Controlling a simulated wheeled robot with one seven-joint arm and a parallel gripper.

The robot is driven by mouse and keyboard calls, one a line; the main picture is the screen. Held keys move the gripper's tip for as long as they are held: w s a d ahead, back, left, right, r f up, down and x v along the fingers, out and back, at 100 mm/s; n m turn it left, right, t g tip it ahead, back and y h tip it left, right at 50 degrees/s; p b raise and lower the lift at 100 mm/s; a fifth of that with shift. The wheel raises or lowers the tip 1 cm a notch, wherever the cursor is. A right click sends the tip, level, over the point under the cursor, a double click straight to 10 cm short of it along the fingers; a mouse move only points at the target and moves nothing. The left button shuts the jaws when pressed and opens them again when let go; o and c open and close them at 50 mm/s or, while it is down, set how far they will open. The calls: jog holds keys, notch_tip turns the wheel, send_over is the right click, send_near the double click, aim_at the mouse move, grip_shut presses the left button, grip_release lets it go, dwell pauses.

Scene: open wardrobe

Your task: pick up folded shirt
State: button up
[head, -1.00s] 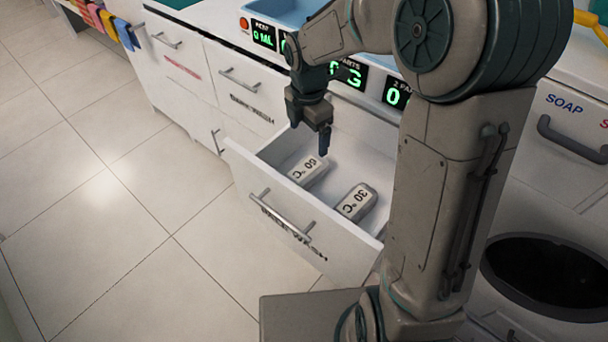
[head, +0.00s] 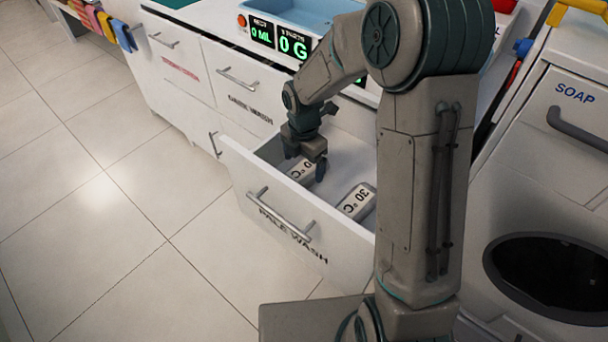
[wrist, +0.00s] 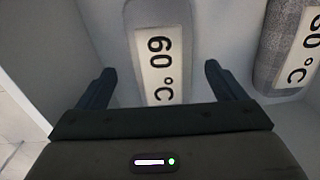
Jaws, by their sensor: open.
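Two grey, rounded, folded-looking bundles with white temperature labels lie in the open drawer; I cannot tell whether either is a shirt. The 60 °C bundle (wrist: 158,12) is between my open fingers in the wrist view, and its label also shows in the head view (head: 299,172), partly hidden by my gripper. The 30 °C bundle (head: 357,201) lies to its right, and it also shows at the right edge of the wrist view (wrist: 272,50). My gripper (head: 306,163) is open and points down into the drawer over the 60 °C bundle. It holds nothing.
The white drawer (head: 235,163), marked PALE WASH, is pulled out. A washer with a round dark door (head: 550,275) stands to the right. A blue tray (head: 310,15) sits on the counter above. The tiled floor (head: 100,240) at left is clear.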

aim_at(304, 169)
notch_tip(304, 169, down, 4)
jog(key=shift+r+b, duration=0.1)
jog(key=shift+b, duration=0.25)
jog(key=shift+r, duration=0.1)
jog(key=c, duration=1.1)
